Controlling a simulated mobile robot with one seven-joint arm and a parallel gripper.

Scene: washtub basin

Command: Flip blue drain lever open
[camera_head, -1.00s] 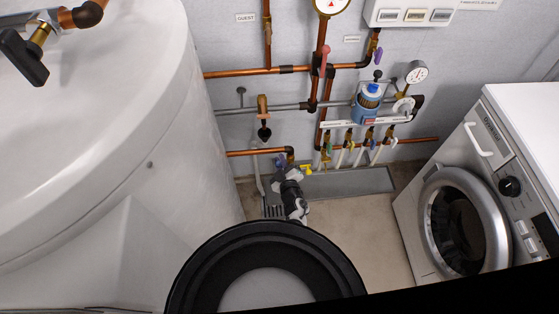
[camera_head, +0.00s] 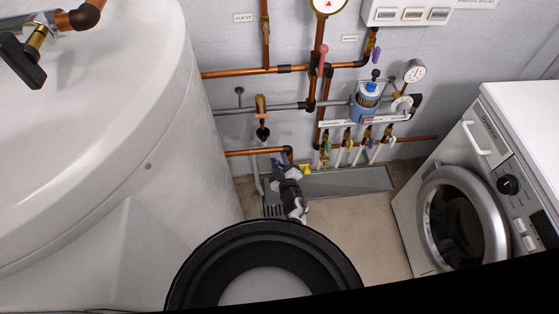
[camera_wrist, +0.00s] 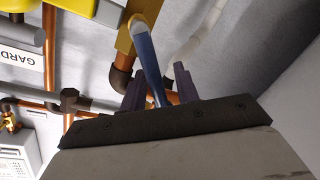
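The blue drain lever (camera_wrist: 150,62) shows in the wrist view as a narrow blue bar with a pale end. It runs from beside a brass-yellow valve body (camera_wrist: 125,42) down between the two dark fingers of my gripper (camera_wrist: 160,92). The fingers stand apart on either side of the lever. I cannot tell whether either finger touches it. In the head view, my gripper (camera_head: 282,168) is low by the wall, just below the end of the lower copper pipe (camera_head: 255,152). There my arm hides most of the lever.
A large white tank (camera_head: 90,170) fills the left side. A washing machine (camera_head: 470,190) stands at right. Several small valves with hoses (camera_head: 348,145) and a blue-topped filter (camera_head: 366,100) are on the wall right of my gripper. A grey floor trough (camera_head: 345,181) runs below; open floor lies in front.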

